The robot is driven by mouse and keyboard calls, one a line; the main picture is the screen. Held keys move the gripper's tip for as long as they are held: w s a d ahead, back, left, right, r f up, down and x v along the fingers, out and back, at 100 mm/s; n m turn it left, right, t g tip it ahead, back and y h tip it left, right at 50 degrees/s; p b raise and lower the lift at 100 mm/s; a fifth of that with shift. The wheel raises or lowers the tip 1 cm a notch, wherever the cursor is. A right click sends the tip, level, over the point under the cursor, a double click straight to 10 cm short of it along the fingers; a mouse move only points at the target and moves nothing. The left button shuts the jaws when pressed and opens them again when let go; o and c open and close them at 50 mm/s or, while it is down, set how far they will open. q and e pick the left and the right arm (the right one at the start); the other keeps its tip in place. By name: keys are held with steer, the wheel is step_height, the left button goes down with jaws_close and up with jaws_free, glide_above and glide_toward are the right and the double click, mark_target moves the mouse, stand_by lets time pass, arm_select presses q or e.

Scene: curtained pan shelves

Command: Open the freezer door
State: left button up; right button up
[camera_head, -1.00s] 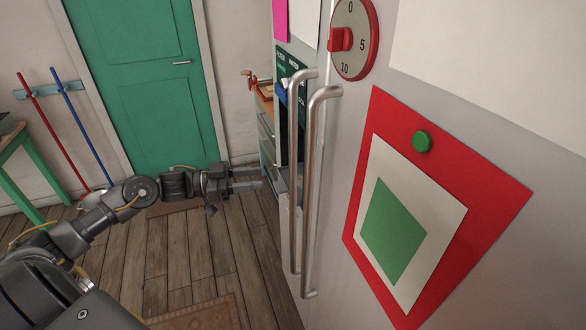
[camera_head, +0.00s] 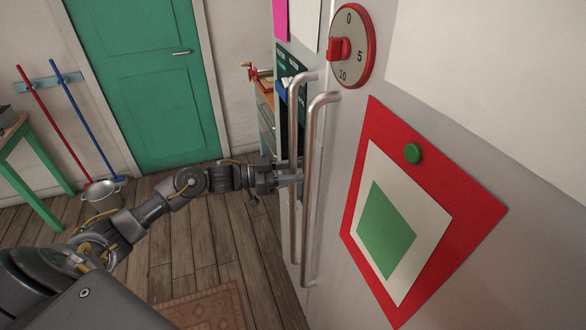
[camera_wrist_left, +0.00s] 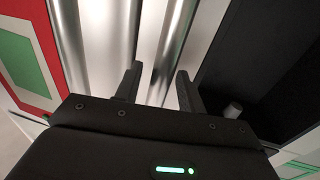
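The fridge-freezer has two vertical metal bar handles side by side. The left handle (camera_head: 293,235) is on the narrow left door, which has a dark dispenser panel (camera_head: 288,62); I take this as the freezer door. The right handle (camera_head: 311,190) is on the wide right door. Both doors look closed. My left gripper (camera_head: 290,176) is at the left handle, about mid-height. In the left wrist view its fingers (camera_wrist_left: 158,88) are apart, and the left handle (camera_wrist_left: 175,45) shows between them. Contact cannot be told. My right gripper is out of view.
A red-rimmed dial (camera_head: 352,45) and a red poster (camera_head: 440,190) are on the right door. The wooden floor is mostly clear, with a rug (camera_head: 210,308).

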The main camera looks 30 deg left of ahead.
arm_select(q)
jaws_close()
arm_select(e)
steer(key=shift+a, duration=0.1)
arm_select(q)
steer(key=shift+a, duration=0.1)
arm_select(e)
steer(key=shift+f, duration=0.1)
